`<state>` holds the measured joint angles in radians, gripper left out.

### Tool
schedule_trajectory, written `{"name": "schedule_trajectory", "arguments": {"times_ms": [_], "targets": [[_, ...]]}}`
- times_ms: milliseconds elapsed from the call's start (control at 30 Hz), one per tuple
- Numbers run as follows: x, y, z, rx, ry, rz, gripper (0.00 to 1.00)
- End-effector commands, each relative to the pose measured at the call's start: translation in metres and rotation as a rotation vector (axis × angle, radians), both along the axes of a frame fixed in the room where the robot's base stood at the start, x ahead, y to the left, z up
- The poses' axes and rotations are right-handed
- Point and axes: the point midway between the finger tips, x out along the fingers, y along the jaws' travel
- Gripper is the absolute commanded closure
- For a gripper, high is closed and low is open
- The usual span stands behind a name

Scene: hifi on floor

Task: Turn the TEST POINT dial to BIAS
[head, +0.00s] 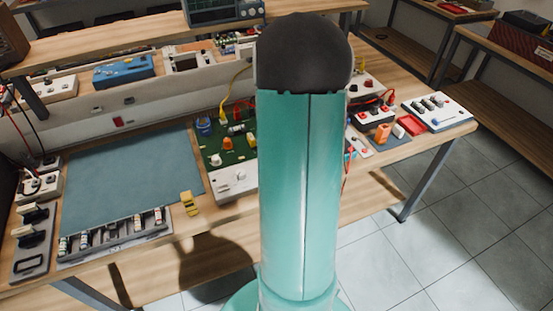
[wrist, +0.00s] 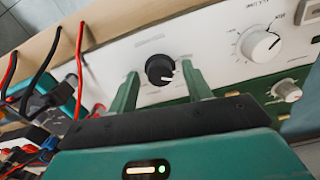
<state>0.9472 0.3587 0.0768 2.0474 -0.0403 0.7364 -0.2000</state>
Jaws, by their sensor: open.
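In the wrist view, a black round dial (wrist: 160,70) with a pale pointer mark sits on a white panel (wrist: 205,45). The pointer points to the lower right in the picture. The lettering near it is too small to read, so I cannot confirm TEST POINT or BIAS. My gripper (wrist: 161,85) is open. Its two green fingers stand on either side of the black dial, with gaps visible; I see no contact. In the head view my arm covers the middle of the bench, and my gripper is hidden.
A large white dial (wrist: 258,43) with a printed scale and a smaller white knob (wrist: 287,90) lie right of the fingers. Red and black cables (wrist: 77,75) hang at left. The head view shows a crowded wooden bench with a blue-grey mat (head: 130,175) and a green board (head: 230,150).

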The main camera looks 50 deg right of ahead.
Motion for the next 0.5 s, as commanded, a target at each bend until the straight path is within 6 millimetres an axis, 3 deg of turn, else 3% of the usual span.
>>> {"name": "schedule_trajectory", "arguments": {"times_ms": [233, 500], "targets": [[0.000, 0.000, 0.015, -0.002, -0.001, 0.000, 0.51], [0.001, -0.001, 0.072, -0.003, -0.003, 0.000, 0.51]]}}
